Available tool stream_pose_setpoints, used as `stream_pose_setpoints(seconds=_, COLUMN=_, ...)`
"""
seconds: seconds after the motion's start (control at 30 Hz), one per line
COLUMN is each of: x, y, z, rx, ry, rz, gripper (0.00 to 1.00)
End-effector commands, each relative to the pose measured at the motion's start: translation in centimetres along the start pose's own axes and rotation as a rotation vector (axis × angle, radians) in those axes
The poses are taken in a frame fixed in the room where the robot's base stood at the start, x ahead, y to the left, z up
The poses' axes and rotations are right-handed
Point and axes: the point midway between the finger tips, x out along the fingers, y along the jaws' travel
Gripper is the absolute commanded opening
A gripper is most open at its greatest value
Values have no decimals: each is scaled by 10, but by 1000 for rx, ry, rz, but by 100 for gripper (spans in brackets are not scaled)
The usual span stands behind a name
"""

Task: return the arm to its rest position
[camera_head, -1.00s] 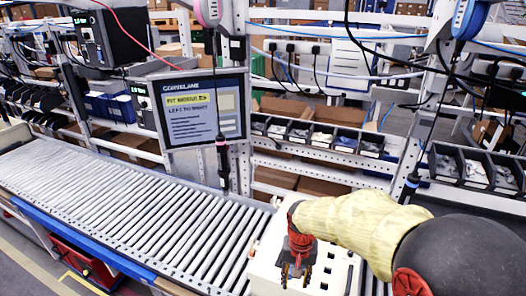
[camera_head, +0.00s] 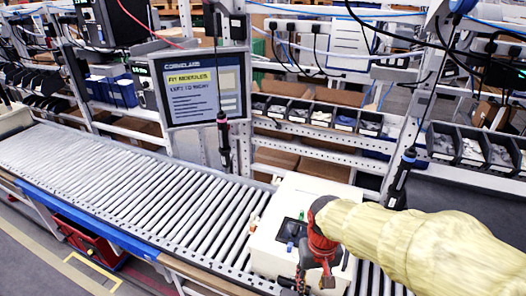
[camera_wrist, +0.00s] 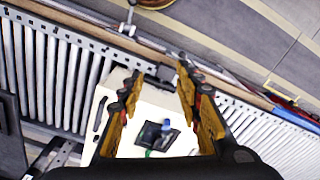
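My arm, in a pale yellow sleeve, comes in from the right in the head view. My gripper (camera_head: 318,274) points down at the front right part of a white box (camera_head: 268,242) on the roller conveyor. In the wrist view my gripper (camera_wrist: 157,88) has its two fingers wide apart, with nothing between them. The white box (camera_wrist: 152,103) lies beyond the fingers. A dark square part with a blue knob (camera_wrist: 166,125) sits in the box top. The arm hides the box's right side in the head view.
The roller conveyor (camera_head: 130,190) runs left and is clear there. A screen (camera_head: 203,88) and a hanging screwdriver (camera_head: 223,135) stand behind the box. Another screwdriver (camera_head: 402,178) hangs close behind my arm. Part bins (camera_head: 320,115) line the rack.

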Motion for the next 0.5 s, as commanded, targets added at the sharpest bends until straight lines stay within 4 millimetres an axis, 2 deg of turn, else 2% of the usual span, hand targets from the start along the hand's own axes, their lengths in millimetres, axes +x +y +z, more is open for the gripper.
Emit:
stream_pose_setpoints(seconds=0.3, x=-25, y=31, z=68, rx=-16, ry=223, rz=-1, gripper=34)
stream_pose_setpoints(seconds=0.5, x=-34, y=45, z=97, rx=31, ry=390, rz=9, gripper=34)
